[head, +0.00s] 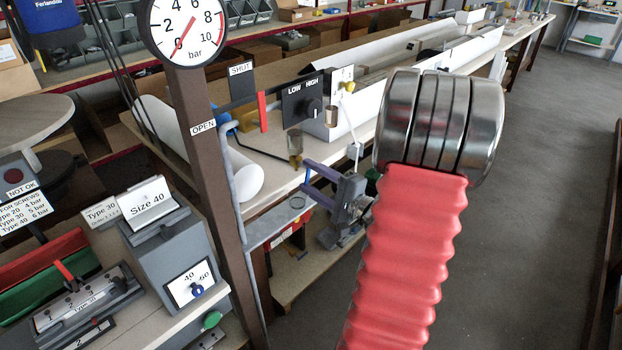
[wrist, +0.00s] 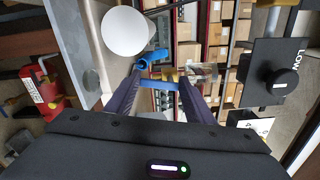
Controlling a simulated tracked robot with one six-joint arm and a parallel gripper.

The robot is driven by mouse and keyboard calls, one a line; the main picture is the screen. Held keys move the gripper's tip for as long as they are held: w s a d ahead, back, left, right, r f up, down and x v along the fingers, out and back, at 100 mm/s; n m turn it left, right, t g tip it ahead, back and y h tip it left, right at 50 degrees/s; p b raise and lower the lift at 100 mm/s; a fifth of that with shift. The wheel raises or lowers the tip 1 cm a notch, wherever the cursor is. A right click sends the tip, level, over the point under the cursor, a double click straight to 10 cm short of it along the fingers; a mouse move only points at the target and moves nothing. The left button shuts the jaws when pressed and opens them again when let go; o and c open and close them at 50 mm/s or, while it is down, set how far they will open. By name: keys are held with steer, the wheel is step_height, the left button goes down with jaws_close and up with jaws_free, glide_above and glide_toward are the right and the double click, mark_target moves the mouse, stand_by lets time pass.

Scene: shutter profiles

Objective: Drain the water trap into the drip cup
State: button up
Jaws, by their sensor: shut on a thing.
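The water trap (head: 295,145) is a small brownish see-through bowl hanging under the bench-side piping in the head view. In the wrist view its clear bowl (wrist: 201,71) shows beside a brass fitting (wrist: 170,76). My gripper (head: 307,178) has purple fingers just below the trap. In the wrist view its tips are closed on a small blue drain piece (wrist: 158,85), partly hidden by the fingers. I cannot see any water flowing.
A gauge (head: 185,28) on a brown post reads near 0 bar. A black LOW/HIGH panel (head: 303,98) with a knob is above my gripper. A white roll (head: 250,180) lies left of it. My red ribbed arm sleeve fills the right foreground.

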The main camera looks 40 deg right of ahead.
steer(key=shift+f+n, duration=0.2)
steer(key=shift+n, duration=0.6)
steer(key=o, duration=1.1)
steer(key=shift+d, duration=0.1)
steer(key=shift+c, duration=0.2)
steer(key=s, duration=1.3)
steer(key=shift+s+d, duration=0.2)
steer(key=shift+s, duration=0.2)
